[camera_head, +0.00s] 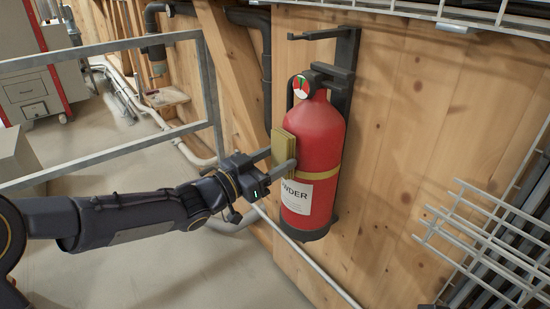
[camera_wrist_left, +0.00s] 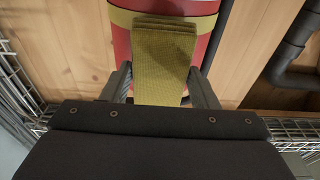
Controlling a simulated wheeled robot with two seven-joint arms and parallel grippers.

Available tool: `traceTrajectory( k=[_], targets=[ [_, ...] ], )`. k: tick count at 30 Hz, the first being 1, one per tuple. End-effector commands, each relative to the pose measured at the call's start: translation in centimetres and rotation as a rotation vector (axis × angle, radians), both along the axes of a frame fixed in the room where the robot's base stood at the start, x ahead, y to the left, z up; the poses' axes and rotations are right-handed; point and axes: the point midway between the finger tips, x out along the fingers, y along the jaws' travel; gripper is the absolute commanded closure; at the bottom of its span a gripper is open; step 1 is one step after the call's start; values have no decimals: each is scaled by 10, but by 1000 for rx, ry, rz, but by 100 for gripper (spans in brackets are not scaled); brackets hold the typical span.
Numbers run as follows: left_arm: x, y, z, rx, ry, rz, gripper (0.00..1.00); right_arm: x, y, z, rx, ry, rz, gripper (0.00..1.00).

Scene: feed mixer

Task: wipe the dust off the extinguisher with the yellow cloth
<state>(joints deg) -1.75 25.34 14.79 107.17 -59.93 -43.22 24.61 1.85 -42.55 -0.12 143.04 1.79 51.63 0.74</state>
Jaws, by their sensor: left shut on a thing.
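The red extinguisher (camera_head: 320,135) hangs upright in a dark bracket on the wooden wall, with a gauge, a yellow band and a white label. My left gripper (camera_head: 281,159) is at its left side, shut on the yellow cloth (camera_head: 284,146). The cloth is a flat folded pad and appears to lie against the extinguisher's side, though exact contact is hard to tell. In the left wrist view the cloth (camera_wrist_left: 164,60) stands between the fingers, in front of the red extinguisher body (camera_wrist_left: 122,42). I cannot make out dust on the visible surface. My right gripper is not in view.
A grey metal railing (camera_head: 110,157) stands to the left, behind my left arm. A white wire rack (camera_head: 480,235) is at the lower right, and a wire shelf (camera_head: 450,12) is above. Dark pipes run along the wall left of the extinguisher. The wall right of it is bare.

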Motion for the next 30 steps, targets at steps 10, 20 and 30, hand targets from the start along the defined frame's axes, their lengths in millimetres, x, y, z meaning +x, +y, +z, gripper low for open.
traceTrajectory(
  k=[10,20,30],
  targets=[
    [1,-2,-27,-1,1,0,64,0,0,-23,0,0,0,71],
    [1,-3,-27,0,-1,-1,64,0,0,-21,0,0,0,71],
    [1,-2,3,-1,-1,-1,64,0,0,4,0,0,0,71]
  ],
)
